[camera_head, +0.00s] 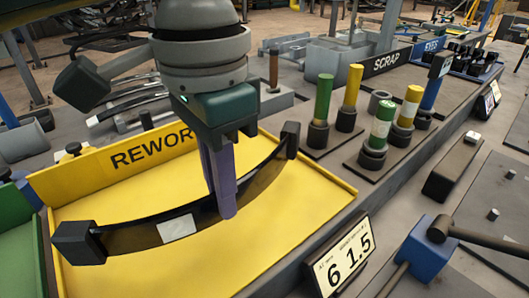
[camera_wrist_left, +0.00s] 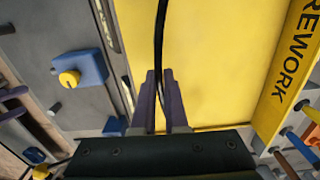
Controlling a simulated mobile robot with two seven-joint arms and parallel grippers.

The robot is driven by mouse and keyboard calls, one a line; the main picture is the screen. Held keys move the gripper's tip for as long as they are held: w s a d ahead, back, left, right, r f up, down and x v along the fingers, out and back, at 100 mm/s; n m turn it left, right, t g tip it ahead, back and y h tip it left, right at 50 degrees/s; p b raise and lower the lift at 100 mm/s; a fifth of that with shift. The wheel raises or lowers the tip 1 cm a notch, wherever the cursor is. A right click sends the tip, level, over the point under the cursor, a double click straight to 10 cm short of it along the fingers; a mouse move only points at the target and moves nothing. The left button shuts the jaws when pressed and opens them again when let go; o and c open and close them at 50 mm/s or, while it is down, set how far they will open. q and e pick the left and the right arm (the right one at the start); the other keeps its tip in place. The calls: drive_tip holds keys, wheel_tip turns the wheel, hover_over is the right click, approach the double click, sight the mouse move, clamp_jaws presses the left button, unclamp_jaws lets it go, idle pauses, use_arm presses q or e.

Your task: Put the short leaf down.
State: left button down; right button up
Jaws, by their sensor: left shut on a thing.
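The short leaf (camera_head: 130,237) is a dark, curved strip with blocky black ends and a white label. My left gripper (camera_head: 226,208) is shut on it near its middle, with purple fingers pointing down. The leaf spans the yellow REWORK tray (camera_head: 338,190) from lower left to upper right; I cannot tell whether it touches the tray floor. In the left wrist view the leaf (camera_wrist_left: 160,40) shows edge-on as a thin dark line between the fingers (camera_wrist_left: 163,105), with the yellow tray (camera_wrist_left: 220,60) behind it. My right gripper is not in view.
A tilted display reading 6 1.5 (camera_head: 343,254) stands by the tray's lower right corner. Green, yellow and blue posts (camera_head: 381,125) stand to the right. A SCRAP bin (camera_head: 390,62) is behind. A blue block with a dark handle (camera_head: 428,247) is at lower right.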

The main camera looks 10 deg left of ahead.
use_arm(q)
drive_tip(key=shift+w+f, duration=0.1)
drive_tip(key=shift+f, duration=2.3)
drive_tip(key=shift+f, duration=0.1)
drive_tip(key=c, duration=0.9)
unclamp_jaws()
drive_tip(key=shift+c, duration=0.2)
wheel_tip(320, 180, up, 12)
drive_tip(key=shift+r, duration=0.1)
